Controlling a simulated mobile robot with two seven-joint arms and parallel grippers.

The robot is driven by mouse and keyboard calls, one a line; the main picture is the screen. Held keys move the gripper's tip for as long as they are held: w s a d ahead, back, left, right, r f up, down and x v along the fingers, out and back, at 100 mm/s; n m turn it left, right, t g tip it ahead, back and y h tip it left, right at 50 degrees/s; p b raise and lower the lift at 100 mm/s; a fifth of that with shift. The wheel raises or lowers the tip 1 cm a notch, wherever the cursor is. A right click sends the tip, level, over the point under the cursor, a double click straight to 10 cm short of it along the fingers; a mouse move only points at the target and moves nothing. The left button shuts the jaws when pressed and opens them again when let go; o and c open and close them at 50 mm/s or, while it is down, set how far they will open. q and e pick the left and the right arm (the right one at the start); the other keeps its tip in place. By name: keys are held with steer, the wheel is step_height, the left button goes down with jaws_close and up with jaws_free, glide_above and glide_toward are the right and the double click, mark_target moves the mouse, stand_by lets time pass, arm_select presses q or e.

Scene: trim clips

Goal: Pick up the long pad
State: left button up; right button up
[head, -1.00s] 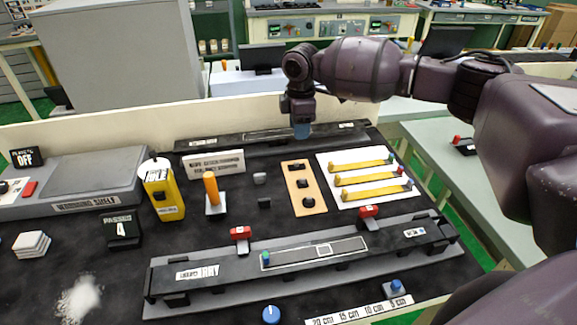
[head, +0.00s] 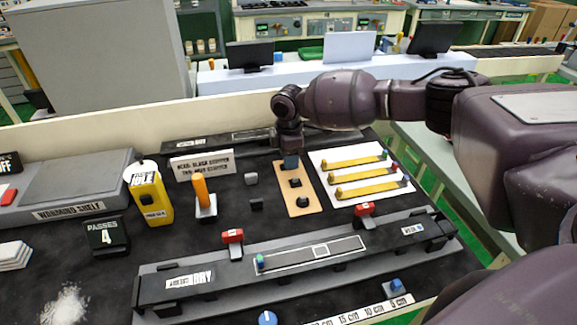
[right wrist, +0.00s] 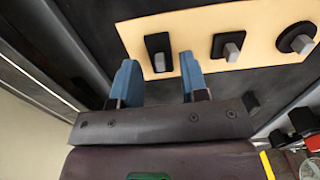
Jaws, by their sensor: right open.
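The long pad (right wrist: 158,52) is a black oblong with a grey grip block, at one end of a tan board (right wrist: 200,20) in the right wrist view. My right gripper (right wrist: 158,64) is open, its two blue fingers either side of the pad's line; no hold shows. In the head view the gripper (head: 290,163) points down at the far end of the tan board (head: 311,205) and hides the long pad. A square pad (right wrist: 228,46) and a round pad (right wrist: 296,38) sit along the same board. My left gripper is not in view.
A white sheet with yellow strips (head: 362,175) lies right of the board. Small dark blocks (head: 251,179) and an orange-handled tool (head: 201,190) stand left. A long grey fixture with red clamps (head: 233,237) lies in front. A low wall runs behind.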

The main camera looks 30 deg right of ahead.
steer(key=shift+f, duration=0.5)
steer(key=c, duration=0.7)
steer(key=shift+o, duration=0.2)
